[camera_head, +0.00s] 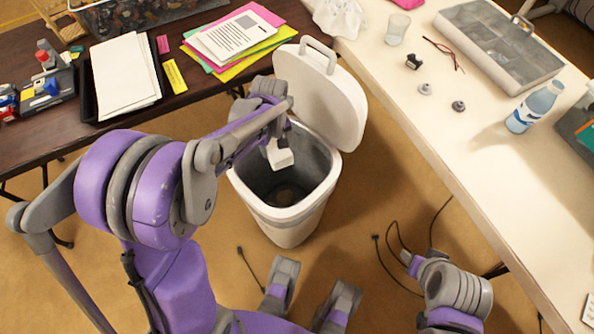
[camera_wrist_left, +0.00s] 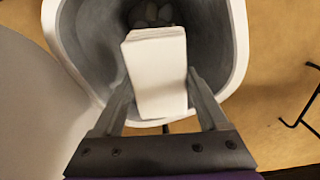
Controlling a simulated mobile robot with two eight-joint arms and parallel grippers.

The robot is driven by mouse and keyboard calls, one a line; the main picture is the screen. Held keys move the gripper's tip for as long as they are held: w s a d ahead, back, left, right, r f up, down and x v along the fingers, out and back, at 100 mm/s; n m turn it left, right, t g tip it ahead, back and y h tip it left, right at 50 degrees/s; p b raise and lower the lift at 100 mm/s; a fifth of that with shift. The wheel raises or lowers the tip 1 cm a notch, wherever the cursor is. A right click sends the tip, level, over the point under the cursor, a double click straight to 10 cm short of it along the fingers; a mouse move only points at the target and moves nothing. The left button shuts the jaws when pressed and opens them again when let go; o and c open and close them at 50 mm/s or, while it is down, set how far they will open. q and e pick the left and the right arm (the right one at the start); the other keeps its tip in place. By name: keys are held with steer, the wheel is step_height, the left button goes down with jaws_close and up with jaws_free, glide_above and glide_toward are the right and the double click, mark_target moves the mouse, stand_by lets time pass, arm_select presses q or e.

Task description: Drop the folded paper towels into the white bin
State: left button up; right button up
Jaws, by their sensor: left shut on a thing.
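The folded paper towels (camera_head: 281,158) are a small white stack held over the mouth of the white bin (camera_head: 292,222). My left gripper (camera_head: 275,142) is shut on the stack. In the left wrist view the towels (camera_wrist_left: 157,78) sit between the two grey fingers of the gripper (camera_wrist_left: 157,90), with the bin's white rim (camera_wrist_left: 237,45) around them. The bin is open, with its white lid (camera_head: 340,108) tipped back. Dark, rounded shapes show at the bin's bottom. Part of my right arm (camera_head: 457,290) shows at the lower right; its fingertips cannot be made out.
A dark table (camera_head: 190,98) on the left holds a paper tray (camera_head: 125,75) and coloured sheets (camera_head: 237,38). A cream table (camera_head: 480,150) on the right holds a glass (camera_head: 396,29), a bottle (camera_head: 533,107) and a grey case (camera_head: 495,45). Cables lie on the floor.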

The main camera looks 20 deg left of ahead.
arm_select(q)
steer(key=shift+w+a+f, duration=0.1)
steer(key=shift+a+f, duration=0.05)
steer(key=shift+f, duration=0.1)
steer(key=shift+f+b, duration=0.35)
steer(key=shift+f, duration=0.05)
steer(key=f+b, duration=0.1)
steer(key=f, duration=0.1)
steer(key=f+b, duration=0.2)
steer(key=shift+s+f, duration=0.2)
steer(key=shift+f, duration=0.2)
steer(key=o, duration=1.2)
step_height(320, 180, up, 11)
steer(key=p, duration=0.3)
arm_select(e)
steer(key=shift+f, duration=0.65)
